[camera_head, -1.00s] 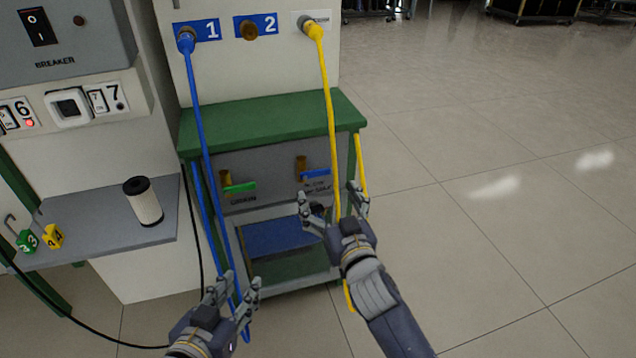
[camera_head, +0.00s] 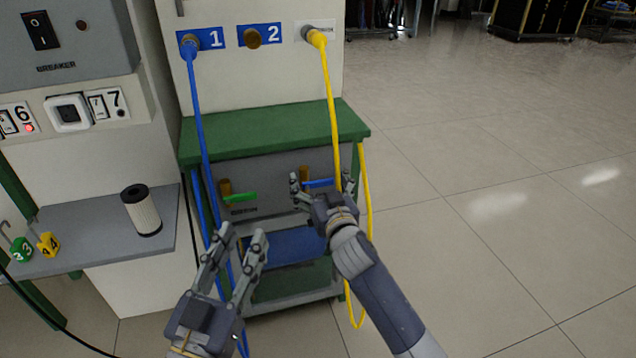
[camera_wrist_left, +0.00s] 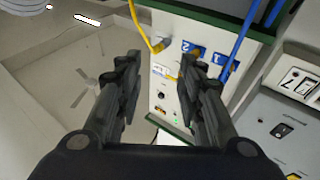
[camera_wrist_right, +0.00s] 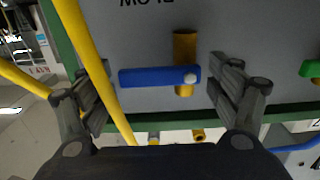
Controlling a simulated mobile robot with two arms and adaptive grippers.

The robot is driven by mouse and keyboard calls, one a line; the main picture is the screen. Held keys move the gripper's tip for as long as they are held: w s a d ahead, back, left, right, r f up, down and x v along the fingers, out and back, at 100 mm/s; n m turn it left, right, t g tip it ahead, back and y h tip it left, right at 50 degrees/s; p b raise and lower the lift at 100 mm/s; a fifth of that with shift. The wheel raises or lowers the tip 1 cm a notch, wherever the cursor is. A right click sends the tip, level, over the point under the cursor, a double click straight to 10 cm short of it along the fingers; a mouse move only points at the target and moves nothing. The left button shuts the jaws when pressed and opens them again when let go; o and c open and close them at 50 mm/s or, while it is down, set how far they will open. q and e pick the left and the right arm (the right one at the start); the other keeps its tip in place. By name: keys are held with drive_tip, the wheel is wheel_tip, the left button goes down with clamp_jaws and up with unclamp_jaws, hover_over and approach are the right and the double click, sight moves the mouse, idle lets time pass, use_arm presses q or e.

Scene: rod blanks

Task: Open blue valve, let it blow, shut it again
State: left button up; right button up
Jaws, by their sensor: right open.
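The blue valve has a flat blue handle (camera_head: 322,183) on a brass stem, on the grey panel under the green bench top. In the right wrist view the blue handle (camera_wrist_right: 158,77) lies crosswise between my right gripper's fingers, with the brass stem (camera_wrist_right: 185,48) at its right end. My right gripper (camera_head: 322,186) is open around the handle; I cannot tell whether a finger touches it. The label behind it is partly hidden. My left gripper (camera_head: 240,238) is open and empty, low in front of the bench, near the blue hose.
A green valve handle (camera_head: 238,197) sits left of the blue one. A blue hose (camera_head: 201,120) and a yellow hose (camera_head: 332,110) hang in front of the bench (camera_head: 270,133); the yellow one passes close to my right fingers. A filter cylinder (camera_head: 142,212) stands on the left shelf.

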use_arm(q)
drive_tip(key=shift+r, duration=0.1)
use_arm(e)
drive_tip(key=c, duration=1.1)
